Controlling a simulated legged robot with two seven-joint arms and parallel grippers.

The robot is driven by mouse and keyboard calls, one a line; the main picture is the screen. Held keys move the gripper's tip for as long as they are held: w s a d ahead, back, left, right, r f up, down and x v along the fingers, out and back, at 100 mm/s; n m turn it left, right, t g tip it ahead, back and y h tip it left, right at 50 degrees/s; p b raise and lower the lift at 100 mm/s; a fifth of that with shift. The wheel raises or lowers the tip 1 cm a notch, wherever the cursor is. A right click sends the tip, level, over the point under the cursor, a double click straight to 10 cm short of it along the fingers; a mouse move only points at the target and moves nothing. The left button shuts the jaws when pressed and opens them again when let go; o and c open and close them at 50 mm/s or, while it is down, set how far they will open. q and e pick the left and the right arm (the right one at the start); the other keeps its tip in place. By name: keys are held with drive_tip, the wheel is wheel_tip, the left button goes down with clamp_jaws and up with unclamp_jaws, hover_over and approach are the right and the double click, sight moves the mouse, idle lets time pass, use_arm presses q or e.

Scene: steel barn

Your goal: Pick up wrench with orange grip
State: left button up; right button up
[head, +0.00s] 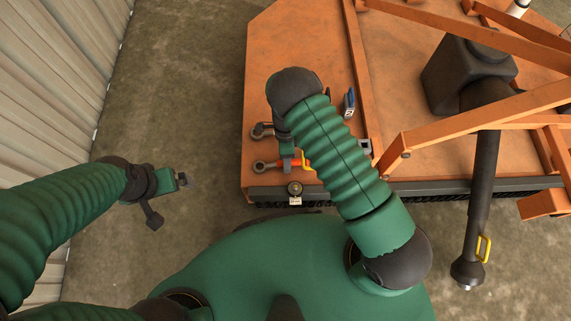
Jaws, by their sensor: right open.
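The wrench with the orange grip (261,167) lies on the orange deck near its front edge. Its grey ring end points left, and red-orange and yellow parts show to the right of my gripper. My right gripper (287,165) is open, directly over the middle of this wrench and hiding part of it. I cannot tell whether the fingers touch it. A second grey ring-ended tool (260,130) lies just behind, partly hidden by my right arm. My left gripper (169,197) hangs over the floor at left, away from the deck; its jaw opening is unclear.
The orange deck (285,50) has a dark front edge with a small latch (295,192). A small blue item (349,103) stands right of my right arm. Orange beams and a dark cylinder (484,170) fill the right side. A corrugated wall (60,80) stands at left.

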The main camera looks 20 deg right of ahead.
clamp_jaws()
idle(1.4)
